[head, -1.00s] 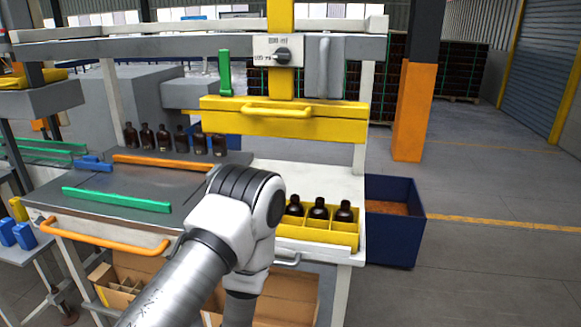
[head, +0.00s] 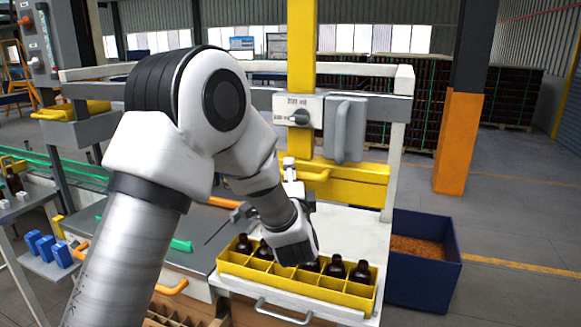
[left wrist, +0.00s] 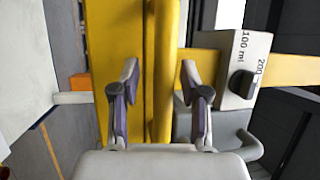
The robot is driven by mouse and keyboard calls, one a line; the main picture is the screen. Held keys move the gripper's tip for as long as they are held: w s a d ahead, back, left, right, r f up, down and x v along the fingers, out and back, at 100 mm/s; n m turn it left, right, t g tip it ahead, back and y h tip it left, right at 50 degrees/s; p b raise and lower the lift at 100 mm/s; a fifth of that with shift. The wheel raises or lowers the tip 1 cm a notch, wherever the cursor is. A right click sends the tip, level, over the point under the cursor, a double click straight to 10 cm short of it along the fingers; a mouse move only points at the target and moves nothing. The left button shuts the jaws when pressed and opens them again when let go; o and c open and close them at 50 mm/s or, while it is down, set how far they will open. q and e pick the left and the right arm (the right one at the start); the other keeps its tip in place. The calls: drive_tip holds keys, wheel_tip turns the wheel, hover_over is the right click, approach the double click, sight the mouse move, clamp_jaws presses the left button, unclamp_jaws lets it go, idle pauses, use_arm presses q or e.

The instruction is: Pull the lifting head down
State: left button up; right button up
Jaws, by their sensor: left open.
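The yellow lifting head (head: 355,188) is a wide bar across the yellow column, level above the bench. Its yellow handle (head: 316,176) sticks out at the front, partly behind my left gripper. My left gripper (head: 291,172) is raised at the handle and mostly hidden by my arm. In the left wrist view, my open left gripper (left wrist: 160,82) has a finger on each side of the handle (left wrist: 163,60), with gaps left and right. My right gripper is in neither view.
A dial panel (head: 298,109) and a grey handle (head: 345,130) sit above the lifting head. A yellow crate (head: 300,279) with several amber bottles stands below on the white bench. A blue bin (head: 423,278) is at the right.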

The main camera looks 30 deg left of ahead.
use_arm(q)
drive_tip(key=shift+s+a+r, duration=0.15)
drive_tip(key=shift+s+r, duration=0.05)
drive_tip(key=shift+s, duration=0.05)
drive_tip(key=shift+w, duration=0.1)
clamp_jaws()
drive_tip(key=shift+f, duration=0.15)
drive_tip(key=shift+f+b, duration=0.3)
drive_tip(key=shift+b, duration=0.05)
wheel_tip(320, 180, down, 20)
drive_tip(key=b, duration=1.2)
drive_tip(key=shift+f, duration=0.15)
unclamp_jaws()
drive_tip(key=shift+f, duration=0.1)
drive_tip(key=shift+w, duration=0.1)
